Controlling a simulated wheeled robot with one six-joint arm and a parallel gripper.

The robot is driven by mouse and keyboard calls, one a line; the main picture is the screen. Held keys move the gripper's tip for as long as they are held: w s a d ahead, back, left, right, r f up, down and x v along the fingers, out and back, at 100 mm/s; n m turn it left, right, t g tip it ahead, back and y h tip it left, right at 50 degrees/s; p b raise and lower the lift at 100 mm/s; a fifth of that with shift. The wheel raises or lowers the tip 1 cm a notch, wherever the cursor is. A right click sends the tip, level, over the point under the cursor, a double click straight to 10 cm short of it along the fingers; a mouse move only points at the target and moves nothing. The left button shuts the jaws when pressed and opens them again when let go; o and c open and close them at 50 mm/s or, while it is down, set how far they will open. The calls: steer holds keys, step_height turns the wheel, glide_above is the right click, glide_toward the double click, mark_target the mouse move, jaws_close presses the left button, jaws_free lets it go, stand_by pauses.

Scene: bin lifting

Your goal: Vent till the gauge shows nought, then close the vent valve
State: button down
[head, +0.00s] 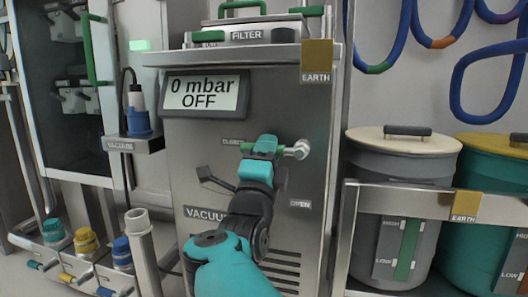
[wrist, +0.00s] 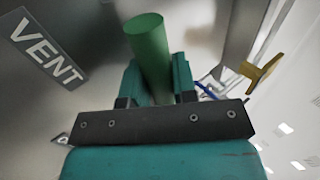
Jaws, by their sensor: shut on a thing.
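The gauge (head: 205,94) on the grey cabinet front reads "0 mbar" and "OFF". The vent valve has a metal hub (head: 298,149) and a green handle that also shows in the wrist view (wrist: 150,45). My gripper (head: 262,157) is shut on this handle, one teal finger on each side. The handle lies to the left of the hub, towards the "CLOSED" label (head: 233,141). The "OPEN" label (head: 300,204) is below the hub. My fingers hide much of the handle in the head view. A "VENT" label (wrist: 48,50) shows in the wrist view.
A shelf with a "FILTER" box (head: 250,34) and an "EARTH" plate (head: 317,60) overhangs the gauge. A railed rack with grey (head: 400,165) and teal (head: 485,180) lidded bins stands at right.

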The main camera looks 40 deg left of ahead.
steer(key=shift+r, duration=0.2)
steer(key=c, duration=0.9)
jaws_free()
steer(key=shift+f, duration=0.1)
steer(key=shift+s+f, duration=0.1)
steer(key=b+v, duration=0.4)
steer(key=v, duration=0.7)
steer(key=shift+s+d+f+b, duration=0.15)
steer(key=shift+s+f+b, duration=0.05)
steer(key=shift+b, duration=0.15)
steer(key=shift+r, duration=0.1)
